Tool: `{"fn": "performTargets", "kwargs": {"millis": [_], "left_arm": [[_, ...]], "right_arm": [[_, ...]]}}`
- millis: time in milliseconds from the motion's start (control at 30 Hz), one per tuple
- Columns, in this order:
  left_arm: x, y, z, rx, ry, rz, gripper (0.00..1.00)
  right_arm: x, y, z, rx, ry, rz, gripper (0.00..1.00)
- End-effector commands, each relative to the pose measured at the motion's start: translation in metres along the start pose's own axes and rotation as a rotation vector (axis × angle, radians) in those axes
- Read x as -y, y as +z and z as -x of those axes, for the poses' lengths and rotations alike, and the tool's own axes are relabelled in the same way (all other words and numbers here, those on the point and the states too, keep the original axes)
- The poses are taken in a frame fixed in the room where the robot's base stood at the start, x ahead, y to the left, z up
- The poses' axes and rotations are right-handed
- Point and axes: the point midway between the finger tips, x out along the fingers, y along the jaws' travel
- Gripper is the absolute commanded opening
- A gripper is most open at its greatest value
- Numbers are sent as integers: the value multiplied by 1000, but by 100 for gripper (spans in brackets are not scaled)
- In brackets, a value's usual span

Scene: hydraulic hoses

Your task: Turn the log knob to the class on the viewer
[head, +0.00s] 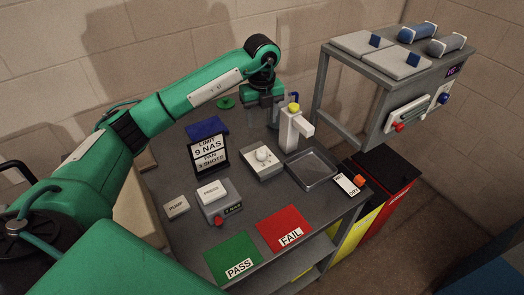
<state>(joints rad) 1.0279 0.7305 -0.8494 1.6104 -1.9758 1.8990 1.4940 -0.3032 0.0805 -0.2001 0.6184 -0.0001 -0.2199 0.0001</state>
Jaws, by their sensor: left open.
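My left gripper (264,117) is open and points down over the back of the grey table, behind the white knob and left of the white stand. It appears empty. A white round knob (262,154) sits on a pale square plate (262,170). A grey box (221,209) has a white press pad (211,191), a red knob (219,221) and a small dark display (233,209) whose text is too small to read surely. I cannot tell for certain which knob is the log knob or which device is the viewer. My right gripper is not in view.
A white stand with a yellow top (292,132), a metal tray (312,170), a labelled white block (347,185), a pump button (176,206), a green PASS mat (229,254) and a red FAIL mat (283,226) fill the table.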

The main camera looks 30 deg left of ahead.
Motion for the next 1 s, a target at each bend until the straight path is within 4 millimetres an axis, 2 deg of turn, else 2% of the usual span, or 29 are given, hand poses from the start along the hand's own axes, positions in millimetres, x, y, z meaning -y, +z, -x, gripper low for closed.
{"fn": "performTargets", "kwargs": {"millis": [167, 500, 700, 833, 1000], "left_arm": [[-1, -1, -17, -4, 3, 0, 54], [0, -2, -88, -5, 3, -1, 54], [0, -1, -120, -2, 1, -1, 54], [0, -1, -131, -3, 0, -2, 54], [0, -1, -136, -1, -1, -1, 54]], "right_arm": [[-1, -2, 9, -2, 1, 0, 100], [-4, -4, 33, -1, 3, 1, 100], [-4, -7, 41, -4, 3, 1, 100], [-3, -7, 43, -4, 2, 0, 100], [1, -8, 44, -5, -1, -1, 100]]}}
